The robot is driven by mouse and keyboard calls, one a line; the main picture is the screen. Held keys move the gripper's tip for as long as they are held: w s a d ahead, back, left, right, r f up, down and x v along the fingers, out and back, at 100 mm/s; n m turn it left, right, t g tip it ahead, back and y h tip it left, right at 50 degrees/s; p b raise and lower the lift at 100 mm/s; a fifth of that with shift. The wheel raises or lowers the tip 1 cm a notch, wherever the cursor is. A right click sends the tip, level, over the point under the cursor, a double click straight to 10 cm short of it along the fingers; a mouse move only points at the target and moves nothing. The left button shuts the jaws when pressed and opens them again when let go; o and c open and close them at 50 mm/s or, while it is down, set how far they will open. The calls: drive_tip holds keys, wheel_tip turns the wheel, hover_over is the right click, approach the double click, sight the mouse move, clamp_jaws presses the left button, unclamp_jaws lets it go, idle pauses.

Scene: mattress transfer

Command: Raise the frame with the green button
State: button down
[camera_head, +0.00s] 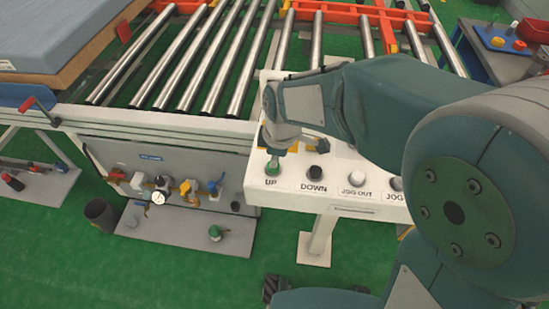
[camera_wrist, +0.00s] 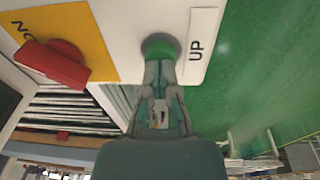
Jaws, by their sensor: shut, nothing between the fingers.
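The green button (camera_head: 272,168) sits on the white control panel (camera_head: 338,178) above the label UP. My gripper (camera_head: 274,152) is shut and empty, pointing down at this button. In the wrist view, my fingertips (camera_wrist: 160,68) overlap the near edge of the green button (camera_wrist: 158,44); I cannot tell whether they press it or hover just above. The roller frame (camera_head: 190,120) stands behind the panel, with bare steel rollers. A grey-blue mattress (camera_head: 60,30) lies on a wooden base at its left.
The black DOWN button (camera_head: 318,173) and the JOG OUT button (camera_head: 356,178) sit to the right of the green one. A red switch on a yellow plate (camera_wrist: 55,65) shows in the wrist view. A valve board (camera_head: 185,190) stands left of the panel. Green floor is free in front.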

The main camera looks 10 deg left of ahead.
sight(279, 173)
drive_tip(key=shift+f, duration=0.15)
drive_tip(key=shift+s+f, duration=0.1)
drive_tip(key=shift+f, duration=0.9)
wheel_tip(279, 173, up, 14)
drive_tip(key=d, duration=0.2)
drive_tip(key=shift+s, duration=0.25)
drive_tip(key=shift+a, duration=0.15)
